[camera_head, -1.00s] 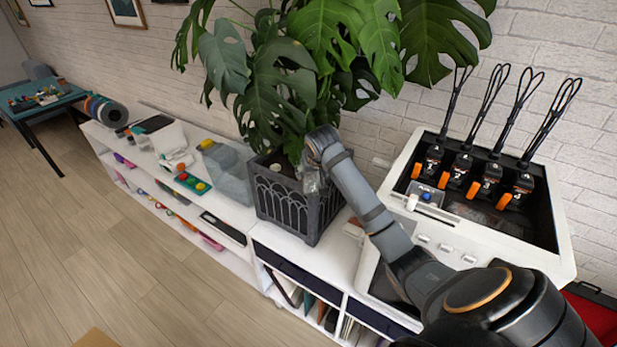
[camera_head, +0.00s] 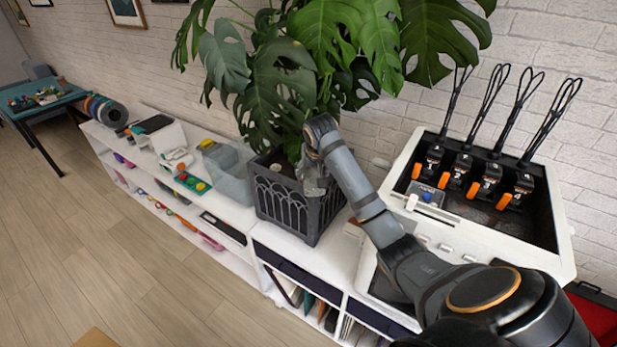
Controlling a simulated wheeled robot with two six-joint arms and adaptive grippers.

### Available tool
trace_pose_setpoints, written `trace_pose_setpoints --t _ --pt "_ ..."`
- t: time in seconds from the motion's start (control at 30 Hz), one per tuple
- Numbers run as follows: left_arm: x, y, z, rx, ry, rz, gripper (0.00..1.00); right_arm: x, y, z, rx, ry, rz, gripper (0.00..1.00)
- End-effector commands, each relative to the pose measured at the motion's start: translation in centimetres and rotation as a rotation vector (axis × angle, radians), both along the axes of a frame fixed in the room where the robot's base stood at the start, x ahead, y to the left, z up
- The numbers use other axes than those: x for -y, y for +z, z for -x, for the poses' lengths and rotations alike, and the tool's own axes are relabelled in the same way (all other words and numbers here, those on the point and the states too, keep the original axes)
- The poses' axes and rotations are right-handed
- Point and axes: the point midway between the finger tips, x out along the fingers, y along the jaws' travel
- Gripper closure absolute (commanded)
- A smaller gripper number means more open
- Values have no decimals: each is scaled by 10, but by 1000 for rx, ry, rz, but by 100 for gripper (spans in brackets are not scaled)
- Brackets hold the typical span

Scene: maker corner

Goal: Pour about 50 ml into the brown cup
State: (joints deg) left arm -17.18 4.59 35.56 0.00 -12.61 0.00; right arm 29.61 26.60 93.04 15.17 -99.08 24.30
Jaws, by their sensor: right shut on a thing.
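My right arm comes in from the lower right, and my right gripper (camera_head: 315,181) is at its far end, in front of the dark planter's upper edge. The gripper is small and partly turned away. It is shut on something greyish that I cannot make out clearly. I cannot make out a brown cup in this view. My left gripper is not in view.
A dark planter (camera_head: 287,212) with a large leafy plant (camera_head: 270,90) stands on the white shelf (camera_head: 262,233). A white-framed machine (camera_head: 440,231) with several numbered black units is at right. A greyish translucent container (camera_head: 232,180) stands left of the planter. The wooden floor (camera_head: 120,260) is clear.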

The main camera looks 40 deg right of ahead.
Motion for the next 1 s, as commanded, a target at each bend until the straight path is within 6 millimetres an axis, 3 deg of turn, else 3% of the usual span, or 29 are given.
trace_pose_setpoints --t 1.0 --pt "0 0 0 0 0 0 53 1 0 -2 -37 0 -20 86"
